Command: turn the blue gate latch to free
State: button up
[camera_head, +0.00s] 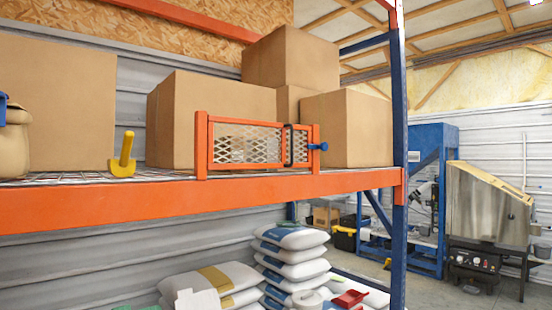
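The blue gate latch (318,146) is a small knob-like piece at the right end of an orange-framed gate (203,146) with wire mesh. It sits against the right orange post, and its bar appears to lie roughly level. A dark upright handle (289,146) is on the gate just left of the latch. The gate stands upright at the front edge of the orange shelf and looks closed. My gripper is not in view, and nothing is seen touching the latch.
Cardboard boxes (345,125) stand behind the gate. A yellow scoop-like item (123,158) and a tan sack (13,150) are on the shelf at left. A blue rack upright (399,100) stands right of the gate. Stacked bags (292,258) lie below the orange beam (100,205).

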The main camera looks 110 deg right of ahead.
aim_at(323, 147)
jog(key=z, duration=3.75)
